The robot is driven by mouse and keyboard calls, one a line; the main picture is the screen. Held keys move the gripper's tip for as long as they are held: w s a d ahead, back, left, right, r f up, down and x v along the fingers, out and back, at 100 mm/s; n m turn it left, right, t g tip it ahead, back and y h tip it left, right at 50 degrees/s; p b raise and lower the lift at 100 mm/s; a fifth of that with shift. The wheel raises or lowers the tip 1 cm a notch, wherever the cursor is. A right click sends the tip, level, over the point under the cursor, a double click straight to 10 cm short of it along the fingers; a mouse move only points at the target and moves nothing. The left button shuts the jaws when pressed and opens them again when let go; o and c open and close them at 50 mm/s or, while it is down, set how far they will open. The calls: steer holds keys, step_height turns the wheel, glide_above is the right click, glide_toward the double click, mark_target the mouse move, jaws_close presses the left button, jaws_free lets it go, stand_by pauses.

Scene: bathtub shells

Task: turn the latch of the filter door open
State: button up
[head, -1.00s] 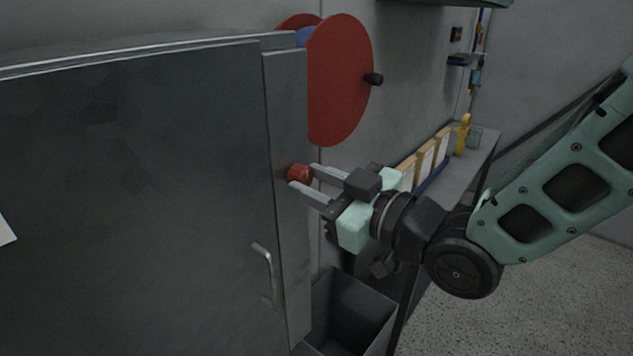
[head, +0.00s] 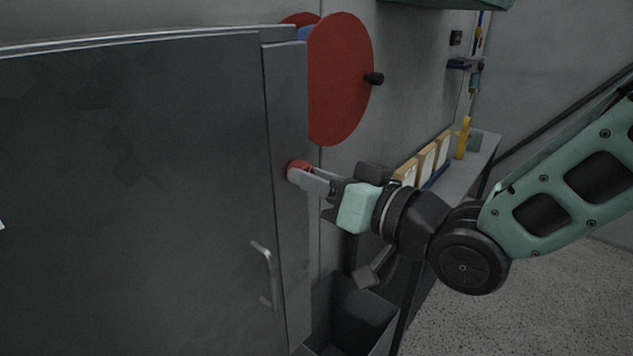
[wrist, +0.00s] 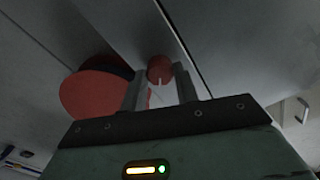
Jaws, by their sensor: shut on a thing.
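The latch is a small red knob (head: 298,168) on the narrow grey panel at the right edge of the cabinet in the head view. It also shows in the wrist view as a round red knob (wrist: 160,68) between my fingertips. My gripper (head: 305,180) is shut on the latch, with one finger in front that hides part of it. In the wrist view my gripper (wrist: 160,90) has one finger on each side of the knob. The grey filter door (head: 140,180) is flat, with a bar handle (head: 265,275) low at its right side.
A large red disc (head: 340,80) with a black knob stands just above and right of my gripper. A grey open bin (head: 350,315) is below.

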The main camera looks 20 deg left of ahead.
steer(key=m+p, duration=0.2)
steer(key=m, duration=0.9)
steer(key=shift+p, duration=0.3)
stand_by(0.3)
steer(key=o, duration=1)
